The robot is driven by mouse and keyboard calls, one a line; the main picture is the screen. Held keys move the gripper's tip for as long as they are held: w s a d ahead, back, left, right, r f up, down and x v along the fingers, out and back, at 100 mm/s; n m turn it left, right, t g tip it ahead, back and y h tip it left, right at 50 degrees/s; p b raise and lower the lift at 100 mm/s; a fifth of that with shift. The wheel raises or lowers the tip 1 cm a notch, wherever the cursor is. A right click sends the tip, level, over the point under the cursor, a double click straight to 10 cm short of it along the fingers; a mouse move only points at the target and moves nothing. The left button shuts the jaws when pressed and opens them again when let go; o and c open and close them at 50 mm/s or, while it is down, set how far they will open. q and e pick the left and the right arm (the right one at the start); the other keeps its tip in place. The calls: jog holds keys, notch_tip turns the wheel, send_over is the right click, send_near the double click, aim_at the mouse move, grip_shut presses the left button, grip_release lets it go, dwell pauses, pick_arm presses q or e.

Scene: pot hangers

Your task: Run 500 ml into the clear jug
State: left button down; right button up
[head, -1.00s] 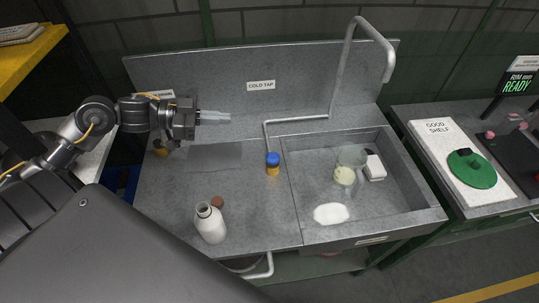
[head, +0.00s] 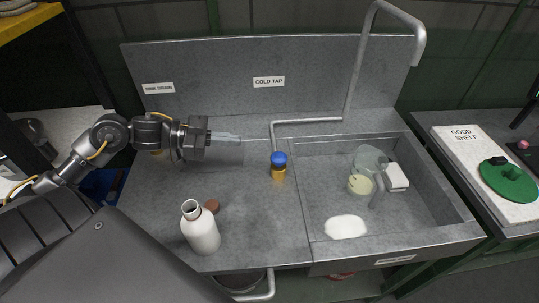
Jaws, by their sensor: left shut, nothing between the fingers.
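The clear jug (head: 371,158) is in the sink basin (head: 440,205), see-through and hard to make out; its fill level cannot be read. A pale yellow round thing (head: 360,185) is in front of it, partly overlapping. The cold tap has a blue knob (head: 279,158) on a brass body (head: 279,173), on the counter left of the basin. Its grey pipe rises to a hooked spout (head: 418,48) above the basin. My left gripper (head: 240,138) is shut and empty, left of the blue knob and apart from it. My right gripper is out of view.
A white bottle (head: 201,232) stands open on the counter with a brown cap (head: 212,206) beside it. A white block (head: 397,177) and a white flat patch (head: 346,227) are in the basin. The good shelf (head: 462,150) at right holds a green lid (head: 508,180).

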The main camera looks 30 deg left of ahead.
pick_arm(q)
jog(key=p, duration=0.2)
send_over(272, 160)
jog(key=f, duration=0.6)
jog(key=shift+s+a+f, duration=0.15)
jog(key=shift+s+a, duration=0.1)
jog(key=shift+a, duration=0.1)
notch_tip(272, 160, down, 2)
jog(key=shift+f, duration=0.25)
jog(key=shift+s+f, duration=0.1)
